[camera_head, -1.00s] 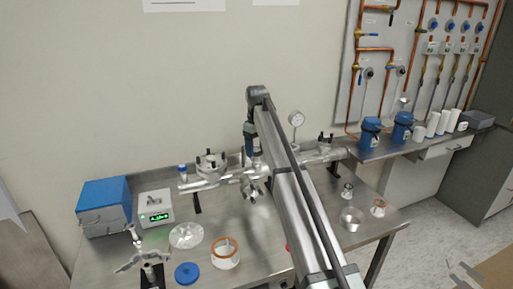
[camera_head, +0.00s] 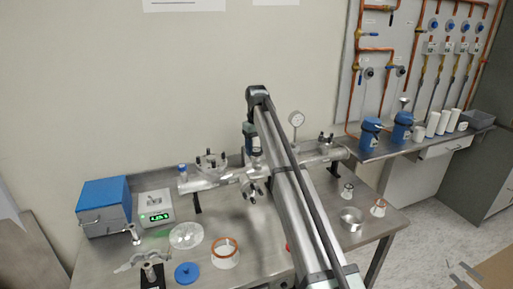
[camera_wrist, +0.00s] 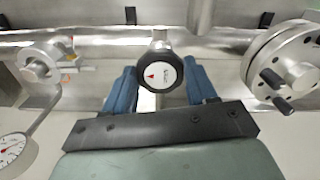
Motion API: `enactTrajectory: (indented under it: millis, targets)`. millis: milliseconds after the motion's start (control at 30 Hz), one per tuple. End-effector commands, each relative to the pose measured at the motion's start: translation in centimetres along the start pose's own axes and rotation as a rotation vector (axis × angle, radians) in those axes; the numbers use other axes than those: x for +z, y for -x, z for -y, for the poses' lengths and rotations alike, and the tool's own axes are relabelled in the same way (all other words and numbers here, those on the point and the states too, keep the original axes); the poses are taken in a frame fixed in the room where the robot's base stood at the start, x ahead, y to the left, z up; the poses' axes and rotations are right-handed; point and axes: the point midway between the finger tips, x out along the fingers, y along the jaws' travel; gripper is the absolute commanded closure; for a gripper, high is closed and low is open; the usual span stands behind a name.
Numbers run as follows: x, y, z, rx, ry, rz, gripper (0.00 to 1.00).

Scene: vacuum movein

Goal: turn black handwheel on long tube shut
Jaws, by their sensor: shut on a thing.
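The long metal tube (camera_head: 222,176) lies horizontally on supports above the steel bench, and it also runs across the top of the wrist view (camera_wrist: 90,42). The black handwheel (camera_wrist: 158,72) has a white face with a small red arrow, and sits on a short metal stem at the tube. My gripper (camera_wrist: 160,82) has its two blue fingers on either side of the handwheel's rim and is shut on it. In the head view my arm hides the handwheel, and the fingertips are not clear there.
A flange with black-tipped clamps (camera_wrist: 280,75) is close on the right in the wrist view. A side port (camera_wrist: 42,65) and a dial gauge (camera_wrist: 12,148) are at left. A blue box (camera_head: 104,205) and a display unit (camera_head: 155,210) stand at the bench's left.

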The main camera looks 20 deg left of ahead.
Motion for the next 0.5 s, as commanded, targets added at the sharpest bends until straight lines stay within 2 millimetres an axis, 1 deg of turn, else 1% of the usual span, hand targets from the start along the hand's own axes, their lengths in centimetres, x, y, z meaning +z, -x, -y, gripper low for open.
enactTrajectory:
  millis: [333,367,500]
  targets:
    - [-0.03,0.03,-0.02,0.001,-0.016,0.000,0.74]
    - [-0.03,0.03,-0.02,0.001,-0.016,0.000,0.41]
    - [-0.03,0.02,-0.01,0.001,-0.015,0.000,0.27]
